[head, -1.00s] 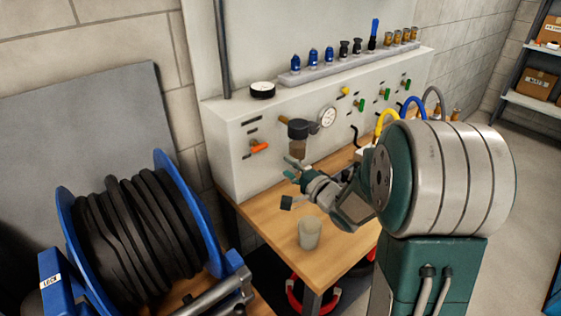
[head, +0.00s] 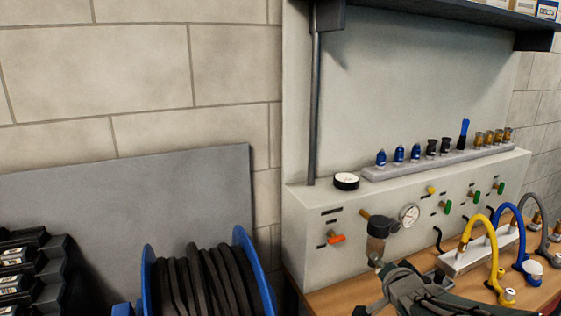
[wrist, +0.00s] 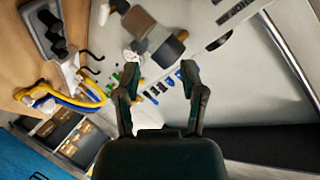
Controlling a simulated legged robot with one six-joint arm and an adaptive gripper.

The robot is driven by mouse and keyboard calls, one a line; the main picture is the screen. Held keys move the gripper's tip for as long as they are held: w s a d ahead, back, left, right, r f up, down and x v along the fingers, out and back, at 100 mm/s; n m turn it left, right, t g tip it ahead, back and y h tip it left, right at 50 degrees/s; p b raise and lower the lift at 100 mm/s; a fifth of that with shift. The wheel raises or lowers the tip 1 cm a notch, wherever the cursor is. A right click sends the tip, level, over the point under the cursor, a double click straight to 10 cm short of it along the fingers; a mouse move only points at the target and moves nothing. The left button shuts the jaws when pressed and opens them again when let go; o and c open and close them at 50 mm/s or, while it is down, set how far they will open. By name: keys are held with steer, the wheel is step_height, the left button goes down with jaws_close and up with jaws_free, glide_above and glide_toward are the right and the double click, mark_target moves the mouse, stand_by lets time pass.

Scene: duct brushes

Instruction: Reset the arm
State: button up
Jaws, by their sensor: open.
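My gripper shows in the wrist view (wrist: 158,84), with its two dark fingers spread apart and nothing between them. In the head view my arm enters at the bottom edge, and part of the gripper is cut off there. The gripper is in front of the pale control panel (head: 330,275), close below the dark filter unit with a clear bowl (head: 378,228). The filter unit also shows beyond the fingers in the wrist view (wrist: 165,50). I cannot tell the gap between it and the fingers.
A wooden bench (head: 335,299) runs below the panel. Yellow hose (head: 478,228) and blue hose (head: 515,222) loop at right. A rail (head: 440,161) carries several fittings on the panel top. A hose reel (head: 205,283) stands at left. A shelf (head: 450,12) hangs above.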

steer(key=s+a+n+g, duration=0.3)
steer(key=s+n+g, duration=0.1)
steer(key=s, duration=0.8)
steer(key=s+a+n+g, duration=0.4)
steer(key=s+n, duration=0.1)
steer(key=s, duration=0.7)
steer(key=shift+n, duration=0.3)
